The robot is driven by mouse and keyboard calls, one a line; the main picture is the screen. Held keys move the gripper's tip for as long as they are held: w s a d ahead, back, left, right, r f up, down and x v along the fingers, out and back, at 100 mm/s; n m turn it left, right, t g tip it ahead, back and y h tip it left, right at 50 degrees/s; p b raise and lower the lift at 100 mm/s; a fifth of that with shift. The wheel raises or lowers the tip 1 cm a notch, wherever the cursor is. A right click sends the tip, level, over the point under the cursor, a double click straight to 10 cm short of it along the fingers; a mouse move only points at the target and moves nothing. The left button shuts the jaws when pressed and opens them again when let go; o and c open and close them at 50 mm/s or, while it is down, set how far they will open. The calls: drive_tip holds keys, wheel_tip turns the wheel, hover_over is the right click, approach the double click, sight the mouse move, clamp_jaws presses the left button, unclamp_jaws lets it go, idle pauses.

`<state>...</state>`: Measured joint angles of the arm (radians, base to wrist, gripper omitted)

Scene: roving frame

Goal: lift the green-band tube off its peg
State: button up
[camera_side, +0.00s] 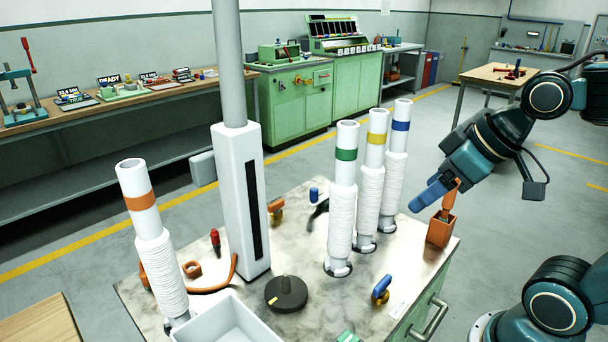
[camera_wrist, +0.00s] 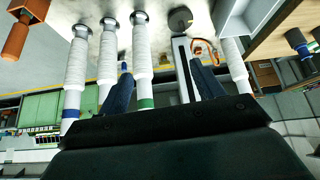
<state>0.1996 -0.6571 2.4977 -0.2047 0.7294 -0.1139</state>
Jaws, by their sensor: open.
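The green-band tube (camera_side: 346,190) is a white ribbed tube with a smooth top and a green band, upright on its peg at the left end of a row of three. It also shows in the wrist view (camera_wrist: 139,60), near the left finger. The yellow-band tube (camera_side: 370,190) and blue-band tube (camera_side: 396,175) stand to its right in the side view. My gripper (camera_side: 420,200), with blue fingers, is open and empty, right of the row and apart from the tubes. Both fingers show in the wrist view (camera_wrist: 160,72). The peg inside the tube is hidden.
A white column (camera_side: 238,200) rises left of the row; the orange-band tube (camera_side: 155,245) stands at far left. An orange box (camera_side: 441,231) holding an orange-handled tool stands under my gripper. A dark round weight (camera_side: 286,295), blue-handled tool (camera_side: 381,290) and white bin (camera_side: 228,322) are in front.

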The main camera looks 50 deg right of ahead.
drive_tip(key=w+d+r+n+t+y, duration=0.1)
drive_tip(key=w+d+t, duration=0.1)
drive_tip(key=w, duration=0.4)
drive_tip(key=t, duration=0.5)
approach(358, 132)
drive_tip(key=shift+w+d+f+y, duration=0.1)
drive_tip(key=shift+w+d+y, duration=0.2)
drive_tip(key=shift+w, duration=0.1)
drive_tip(key=shift+x, duration=4.2)
drive_tip(key=shift+w+f, duration=0.1)
drive_tip(key=shift+f, duration=0.05)
drive_tip(key=shift+x, duration=2.45)
drive_tip(key=shift+a+f, duration=0.1)
drive_tip(key=shift+a, duration=0.05)
